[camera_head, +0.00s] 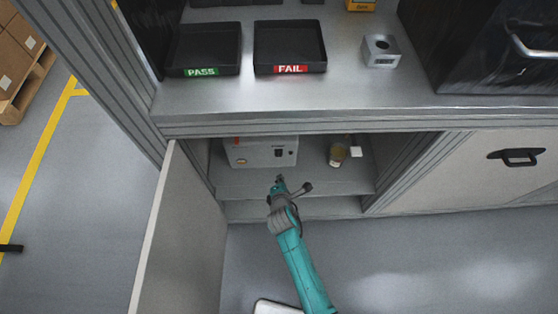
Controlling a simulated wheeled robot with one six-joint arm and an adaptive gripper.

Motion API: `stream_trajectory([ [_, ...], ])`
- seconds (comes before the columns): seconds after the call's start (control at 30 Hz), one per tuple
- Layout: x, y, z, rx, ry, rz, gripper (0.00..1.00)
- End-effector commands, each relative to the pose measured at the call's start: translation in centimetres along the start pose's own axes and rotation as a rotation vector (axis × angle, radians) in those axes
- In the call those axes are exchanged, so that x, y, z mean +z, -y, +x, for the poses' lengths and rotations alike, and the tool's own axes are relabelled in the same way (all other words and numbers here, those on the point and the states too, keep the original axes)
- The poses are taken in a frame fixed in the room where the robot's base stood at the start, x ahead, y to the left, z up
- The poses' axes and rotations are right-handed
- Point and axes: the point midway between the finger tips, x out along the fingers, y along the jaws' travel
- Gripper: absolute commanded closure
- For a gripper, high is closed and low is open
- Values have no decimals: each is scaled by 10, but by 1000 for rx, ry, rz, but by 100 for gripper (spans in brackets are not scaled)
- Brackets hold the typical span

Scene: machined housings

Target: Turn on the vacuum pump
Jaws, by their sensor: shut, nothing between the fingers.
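A light grey box-shaped unit (250,154), which looks like the vacuum pump, sits on the shelf inside the open cabinet under the workbench. Its front face shows a small black switch (278,153), a dark round part at its right and a small brass-coloured fitting at its left. The switch position is too small to tell. My gripper (280,179) is shut and empty. It is at the cabinet opening, just below the switch in the picture and seemingly apart from the unit. My teal arm reaches up from the bottom of the view.
The open cabinet door (180,235) stands at the left. A small jar (337,154) and a white item (356,152) stand right of the unit. PASS (203,46) and FAIL (290,44) trays and a machined housing (381,51) are on the bench above. The right cabinet door (470,170) is shut.

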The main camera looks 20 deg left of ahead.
Motion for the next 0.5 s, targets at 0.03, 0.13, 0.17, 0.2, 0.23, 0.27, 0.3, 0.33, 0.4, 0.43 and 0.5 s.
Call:
stream_trajectory([
  [0.03, 0, 0, 0, 0, 0, 75, 100],
  [0.13, 0, 0, 0, 0, 0, 237, 100],
  [0.17, 0, 1, 0, 0, 0, 285, 100],
  [0.2, 0, 1, 0, 0, 0, 350, 100],
  [0.23, -1, 1, 0, 0, 0, 399, 100],
  [0.27, -1, 1, 1, 0, 0, 448, 100],
  [0.3, -1, 1, 1, 0, 0, 513, 100],
  [0.33, -1, 1, 1, 1, 0, 561, 100],
  [0.4, -1, 2, 1, 1, 0, 675, 100],
  [0.43, -1, 2, 1, 1, 0, 723, 100],
  [0.5, -1, 2, 1, 1, 0, 837, 100],
])
